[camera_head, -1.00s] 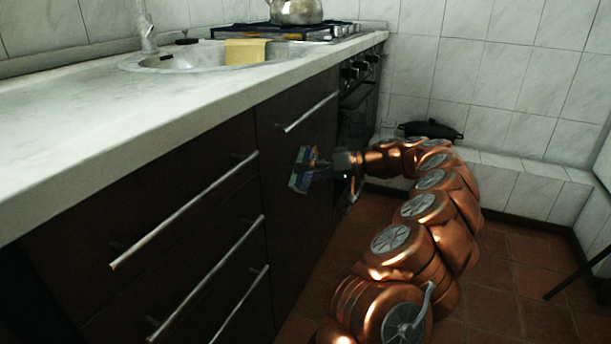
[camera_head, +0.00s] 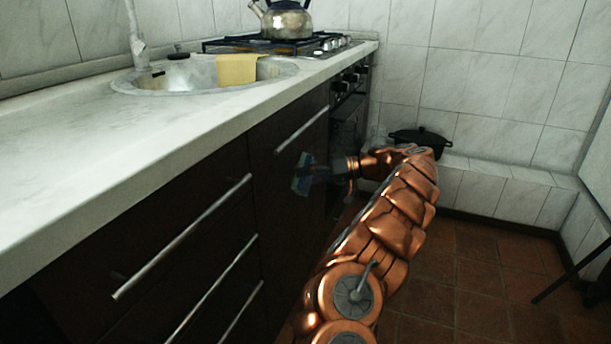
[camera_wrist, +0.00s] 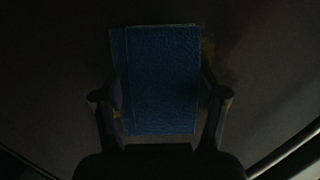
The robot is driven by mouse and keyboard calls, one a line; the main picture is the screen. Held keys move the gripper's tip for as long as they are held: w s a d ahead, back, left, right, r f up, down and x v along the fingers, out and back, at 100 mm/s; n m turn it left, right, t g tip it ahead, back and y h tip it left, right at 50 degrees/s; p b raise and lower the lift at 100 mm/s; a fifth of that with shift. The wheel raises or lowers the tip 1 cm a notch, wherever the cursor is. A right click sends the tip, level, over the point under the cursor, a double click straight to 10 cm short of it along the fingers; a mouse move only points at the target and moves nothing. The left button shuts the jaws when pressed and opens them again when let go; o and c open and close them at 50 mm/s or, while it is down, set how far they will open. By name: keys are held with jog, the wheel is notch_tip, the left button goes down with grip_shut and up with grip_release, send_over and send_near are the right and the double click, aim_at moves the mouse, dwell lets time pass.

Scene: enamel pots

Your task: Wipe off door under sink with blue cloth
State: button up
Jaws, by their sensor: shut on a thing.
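My gripper (camera_head: 322,170) is shut on the blue cloth (camera_head: 303,174), which shows a lighter, multicoloured edge in the head view. In the wrist view the cloth (camera_wrist: 160,80) is a flat blue rectangle between the two fingers of my gripper (camera_wrist: 160,100). The dark door under the sink (camera_head: 282,200) is behind the cloth, below a horizontal bar handle (camera_head: 302,130). The cloth is at or very near the door's face; I cannot tell whether it touches. A faint brownish patch (camera_wrist: 208,48) shows beside the cloth's upper right edge in the wrist view.
The countertop (camera_head: 120,140) holds a round sink (camera_head: 190,78) with a yellow cloth (camera_head: 238,69) over its rim. A kettle (camera_head: 287,20) stands on the stove (camera_head: 275,44). Drawer handles (camera_head: 185,235) stick out at left. A black pot (camera_head: 420,140) sits on the tiled ledge.

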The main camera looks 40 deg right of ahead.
jog(key=shift+w+d+r+p, duration=0.1)
jog(key=shift+w+d+p, duration=0.65)
jog(key=shift+d+p, duration=0.45)
jog(key=shift+w+d+r+p, duration=0.1)
jog(key=shift+w+d+p, duration=0.7)
jog(key=shift+p, duration=0.6)
jog(key=d+p, duration=0.1)
jog(key=w+d+p, duration=0.1)
jog(key=p, duration=0.1)
jog(key=d+p, duration=0.1)
jog(key=shift+w+d+f+p, duration=0.1)
jog(key=shift+w+d+p, duration=0.05)
jog(key=shift+w+p, duration=0.2)
jog(key=shift+w+d+p, duration=0.25)
jog(key=shift+d+p, duration=0.15)
jog(key=shift+p, duration=0.7)
